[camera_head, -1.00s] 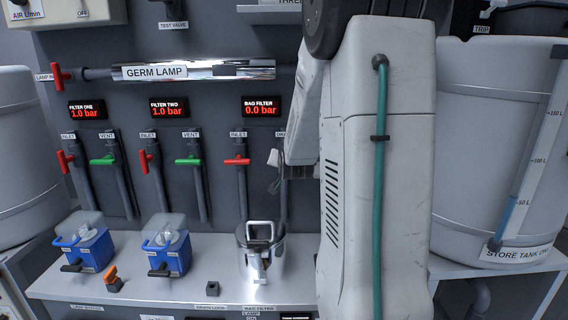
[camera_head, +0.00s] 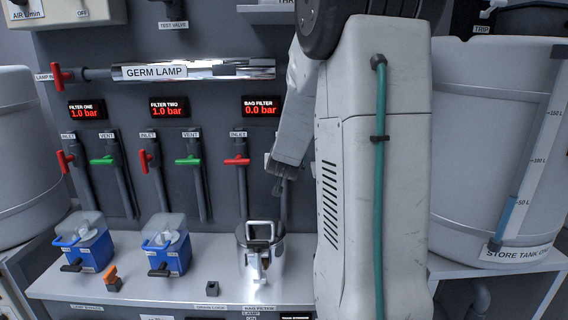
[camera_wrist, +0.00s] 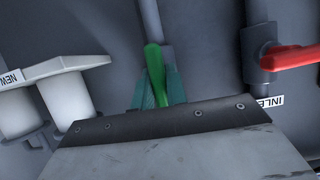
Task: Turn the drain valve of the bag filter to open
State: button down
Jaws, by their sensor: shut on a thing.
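The green handle (camera_wrist: 154,72) of the drain valve shows in the wrist view, running nearly along its grey pipe (camera_wrist: 150,22). My gripper (camera_wrist: 157,88) has its teal fingers on either side of the handle and is shut on it. The head view shows my gripper (camera_head: 280,186) small and dark at the wall, right of the red inlet handle (camera_head: 237,160). My arm hides the drain valve and its label there. The bag filter (camera_head: 258,262) is a shiny metal canister on the bench below. Its display (camera_head: 262,106) reads 0.0 bar.
The bag filter's red inlet handle (camera_wrist: 291,57) is close beside my gripper in the wrist view. White fittings (camera_wrist: 62,92) are on the other side. Filter one (camera_head: 86,244) and filter two (camera_head: 167,244) stand left on the bench. A large store tank (camera_head: 490,150) is at right.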

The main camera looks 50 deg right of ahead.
jog(key=c, duration=1.4)
grip_release()
jog(key=shift+s+a, duration=0.1)
jog(key=v, duration=0.7)
jog(key=shift+s+a, duration=0.2)
jog(key=shift+r, duration=0.1)
